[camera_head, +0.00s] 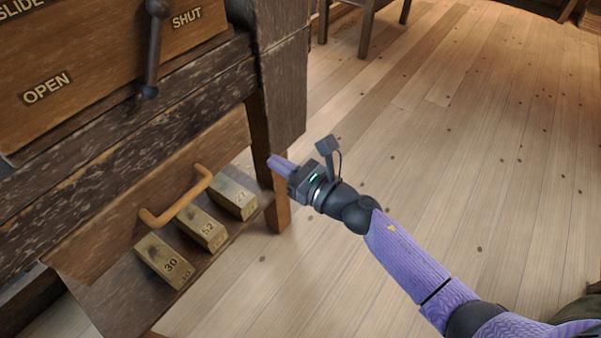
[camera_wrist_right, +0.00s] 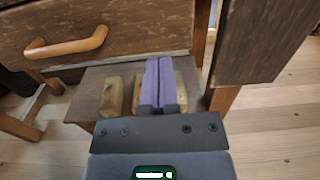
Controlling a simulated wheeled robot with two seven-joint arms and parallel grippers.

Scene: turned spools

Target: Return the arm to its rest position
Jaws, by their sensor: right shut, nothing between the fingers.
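My right arm comes in from the lower right in the head view, and its gripper (camera_head: 281,165) is near the right front leg of the wooden bench. The gripper is shut and empty. In the right wrist view its two purple fingers (camera_wrist_right: 159,88) lie together, pointing toward the low shelf and hiding part of a block behind them. My left gripper is not in view.
Blocks marked 30 (camera_head: 165,261), 52 (camera_head: 202,229) and 27 (camera_head: 232,198) lie on a low shelf (camera_head: 112,292). Above it is a drawer front with an orange handle (camera_head: 176,195). A dark lever (camera_head: 154,50) sits between OPEN and SHUT labels. Open wooden floor (camera_head: 430,140) lies right.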

